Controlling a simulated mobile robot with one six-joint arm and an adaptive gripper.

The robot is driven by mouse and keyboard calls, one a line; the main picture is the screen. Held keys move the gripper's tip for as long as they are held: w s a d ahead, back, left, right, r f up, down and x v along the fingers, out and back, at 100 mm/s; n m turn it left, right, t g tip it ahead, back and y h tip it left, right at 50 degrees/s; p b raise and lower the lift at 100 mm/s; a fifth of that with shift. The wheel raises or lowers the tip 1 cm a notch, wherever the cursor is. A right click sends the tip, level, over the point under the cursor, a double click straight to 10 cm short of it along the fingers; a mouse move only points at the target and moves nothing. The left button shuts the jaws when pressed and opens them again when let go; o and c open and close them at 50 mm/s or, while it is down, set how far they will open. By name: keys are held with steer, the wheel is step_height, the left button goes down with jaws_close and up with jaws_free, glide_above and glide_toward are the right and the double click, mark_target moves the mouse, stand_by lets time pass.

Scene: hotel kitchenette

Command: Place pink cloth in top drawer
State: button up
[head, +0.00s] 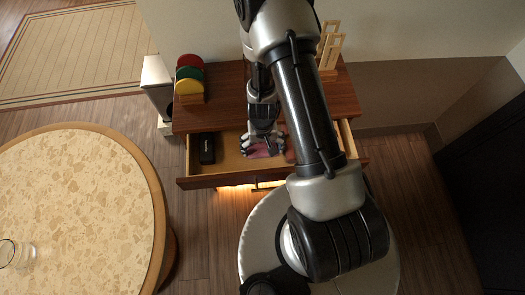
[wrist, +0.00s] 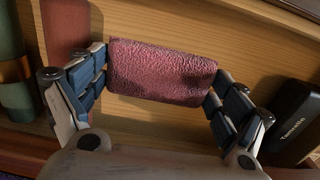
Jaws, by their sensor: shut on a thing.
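The pink cloth (wrist: 162,72) is a folded, textured piece held between the two fingers of my gripper (wrist: 160,85) in the wrist view. In the head view the cloth (head: 262,152) shows under my gripper (head: 262,143), inside the open top drawer (head: 230,165). The drawer has a light wooden floor, which also shows around the cloth in the wrist view (wrist: 130,125). My gripper is shut on the cloth. I cannot tell whether the cloth touches the drawer floor. My arm hides part of the drawer's right side.
A black case (head: 207,148) lies at the drawer's left; it also shows in the wrist view (wrist: 295,122). A green item (wrist: 14,75) lies at that view's left. On the cabinet top (head: 225,100) stand coloured discs (head: 189,75) and a wooden rack (head: 329,48). A round table (head: 75,220) stands left.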

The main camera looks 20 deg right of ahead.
steer(key=shift+f, duration=0.6)
steer(key=shift+f+b, duration=0.25)
steer(key=shift+b, duration=0.15)
steer(key=o, duration=0.9)
steer(key=shift+r, duration=0.1)
steer(key=shift+c, duration=0.2)
